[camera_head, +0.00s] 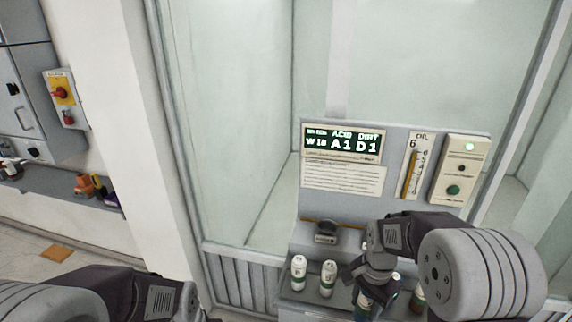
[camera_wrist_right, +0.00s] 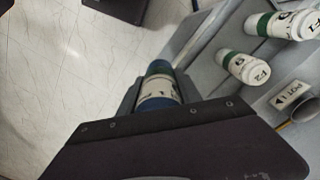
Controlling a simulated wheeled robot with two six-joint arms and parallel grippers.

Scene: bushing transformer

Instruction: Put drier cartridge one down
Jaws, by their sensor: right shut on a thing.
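My right gripper (camera_head: 376,278) is over the front of the grey bench (camera_head: 300,305). It is shut on a drier cartridge (camera_head: 362,307), which shows in the right wrist view (camera_wrist_right: 158,88) with a blue end, a green band and a white label. The gripper body hides part of it. In the wrist view, pale floor lies behind the cartridge, and the bench edge is to its right; I cannot tell whether it touches a surface. My left arm comes in at the lower left, but its fingers are out of the frame.
Two white containers with green bands (camera_head: 298,272) (camera_head: 328,278) stand on the bench left of the gripper. A plate marked POT 1 (camera_wrist_right: 293,95) is beside a round cup (camera_wrist_right: 306,112). A display panel (camera_head: 343,145) rises behind. A glass wall surrounds the back.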

